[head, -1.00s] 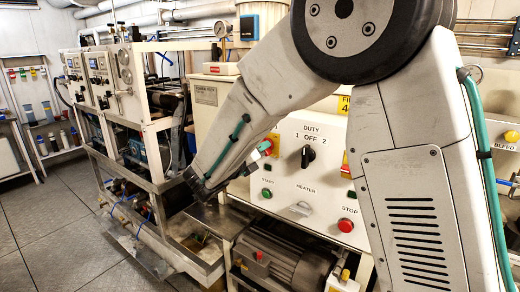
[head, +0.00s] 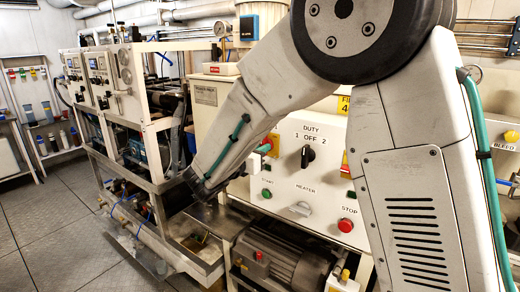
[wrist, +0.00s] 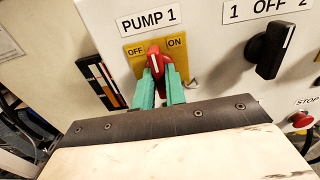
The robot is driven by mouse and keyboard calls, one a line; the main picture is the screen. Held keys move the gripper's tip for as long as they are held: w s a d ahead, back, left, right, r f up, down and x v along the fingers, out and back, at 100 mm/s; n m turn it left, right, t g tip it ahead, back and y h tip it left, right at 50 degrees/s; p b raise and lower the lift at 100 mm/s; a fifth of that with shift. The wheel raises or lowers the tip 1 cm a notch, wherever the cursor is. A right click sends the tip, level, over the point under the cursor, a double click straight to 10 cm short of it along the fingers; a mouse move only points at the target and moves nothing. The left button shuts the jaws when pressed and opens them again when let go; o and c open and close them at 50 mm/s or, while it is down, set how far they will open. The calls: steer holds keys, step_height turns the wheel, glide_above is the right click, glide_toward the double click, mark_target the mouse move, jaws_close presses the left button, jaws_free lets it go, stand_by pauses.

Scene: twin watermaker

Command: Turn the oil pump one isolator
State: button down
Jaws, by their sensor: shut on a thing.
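The pump one isolator is a red rotary handle (wrist: 156,62) with a white line, on a yellow plate (wrist: 136,66) under a "PUMP 1" label. OFF is printed at the plate's upper left and ON at its upper right. In the wrist view the white line points roughly up, between the two words. My gripper (wrist: 161,80) has its two teal fingers on either side of the red handle, shut on it. In the head view my gripper (head: 264,148) shows only partly beside my arm, which hides most of the isolator.
The black duty switch (wrist: 270,52) is to the right of the isolator; it also shows in the head view (head: 308,156). A red stop button (wrist: 301,119) is lower right. A black gauge strip (wrist: 103,82) is close on the left. A motor (head: 282,258) sits below the panel.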

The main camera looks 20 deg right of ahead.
steer(key=shift+f, duration=0.2)
stand_by(0.3)
steer(key=c, duration=1.4)
jaws_free()
steer(key=shift+r, duration=0.1)
steer(key=shift+c, duration=0.2)
steer(key=v, duration=0.8)
